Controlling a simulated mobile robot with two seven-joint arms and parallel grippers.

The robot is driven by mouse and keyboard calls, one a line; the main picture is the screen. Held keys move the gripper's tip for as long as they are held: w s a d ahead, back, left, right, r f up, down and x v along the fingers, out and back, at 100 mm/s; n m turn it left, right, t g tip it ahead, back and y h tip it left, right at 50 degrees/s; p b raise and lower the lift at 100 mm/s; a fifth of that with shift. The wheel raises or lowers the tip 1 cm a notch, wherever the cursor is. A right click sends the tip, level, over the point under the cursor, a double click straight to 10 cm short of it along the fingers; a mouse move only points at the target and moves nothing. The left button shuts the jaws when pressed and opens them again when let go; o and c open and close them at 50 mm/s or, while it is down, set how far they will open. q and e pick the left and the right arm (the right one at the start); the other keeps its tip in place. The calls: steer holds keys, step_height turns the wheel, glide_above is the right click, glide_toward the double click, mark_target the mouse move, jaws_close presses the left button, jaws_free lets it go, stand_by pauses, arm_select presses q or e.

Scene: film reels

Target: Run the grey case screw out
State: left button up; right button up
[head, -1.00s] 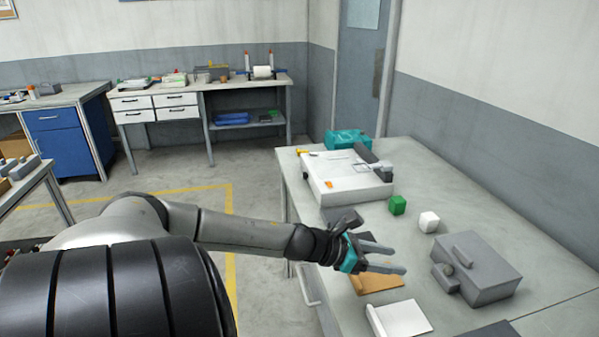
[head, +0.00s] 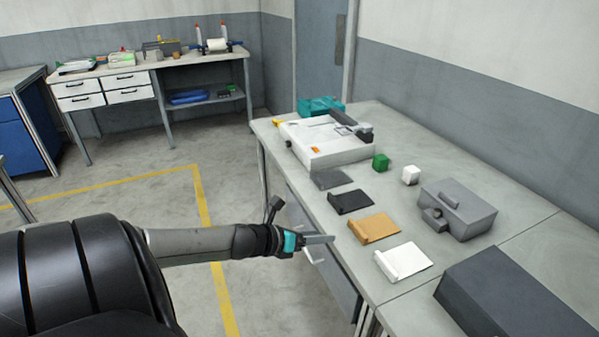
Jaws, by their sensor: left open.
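The grey case (head: 462,209) stands on the right side of the workbench. A round grey knob, which looks like the case screw (head: 435,213), sits at its lower left front. A bar-like handle lies on its lid. My left gripper (head: 322,248) is open and empty, beside the bench's front edge and well to the left of the case, not touching it. My right gripper is not in view.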

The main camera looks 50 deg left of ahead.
arm_select(q)
steer(key=shift+s+a+f+n, duration=0.3)
steer(key=shift+s+f+n, duration=0.05)
steer(key=shift+f+n, duration=0.15)
steer(key=shift+s+a+f+n, duration=0.3)
steer(key=shift+s+f+n, duration=0.05)
steer(key=shift+f+n, duration=0.1)
steer(key=shift+c, duration=0.2)
